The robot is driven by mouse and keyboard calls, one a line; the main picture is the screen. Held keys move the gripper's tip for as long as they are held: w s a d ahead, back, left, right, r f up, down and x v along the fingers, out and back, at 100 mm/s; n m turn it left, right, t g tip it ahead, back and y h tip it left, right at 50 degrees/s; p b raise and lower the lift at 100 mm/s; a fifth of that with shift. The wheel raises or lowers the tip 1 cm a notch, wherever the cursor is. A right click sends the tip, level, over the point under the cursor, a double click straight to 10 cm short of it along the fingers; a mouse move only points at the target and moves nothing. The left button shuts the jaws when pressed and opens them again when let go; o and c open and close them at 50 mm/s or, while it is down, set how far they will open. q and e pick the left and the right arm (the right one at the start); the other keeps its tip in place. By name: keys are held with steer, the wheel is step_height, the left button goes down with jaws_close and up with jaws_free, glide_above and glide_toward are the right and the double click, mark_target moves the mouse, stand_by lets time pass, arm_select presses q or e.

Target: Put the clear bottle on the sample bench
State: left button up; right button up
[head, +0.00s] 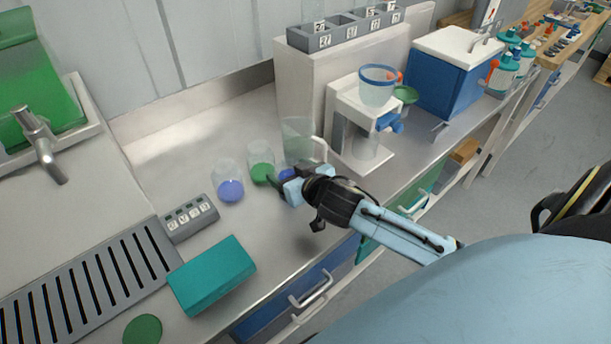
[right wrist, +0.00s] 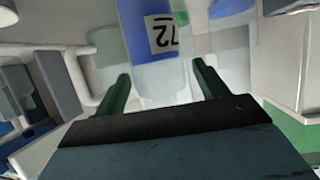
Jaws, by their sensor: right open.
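My right gripper (head: 282,179) is over the steel counter at the clear vessels, open; its two dark green fingers show in the right wrist view (right wrist: 163,80). Between and beyond them is a clear vessel with a blue part and a white label marked 72 (right wrist: 162,38). In the head view, a clear vessel with a blue-violet base (head: 229,183) and one with a green base (head: 262,166) stand left of the gripper. A taller clear beaker (head: 298,138) stands behind it. I cannot tell which is the clear bottle. My left gripper is not in view.
A white stand (head: 348,105) with a blue-rimmed clear cup (head: 377,86) is right of the vessels. A teal box (head: 212,274), a grey labelled block (head: 189,218) and a slotted drain (head: 92,290) lie nearer. A wooden bench (head: 553,58) with several bottles is far right.

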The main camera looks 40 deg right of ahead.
steer(key=v, duration=0.9)
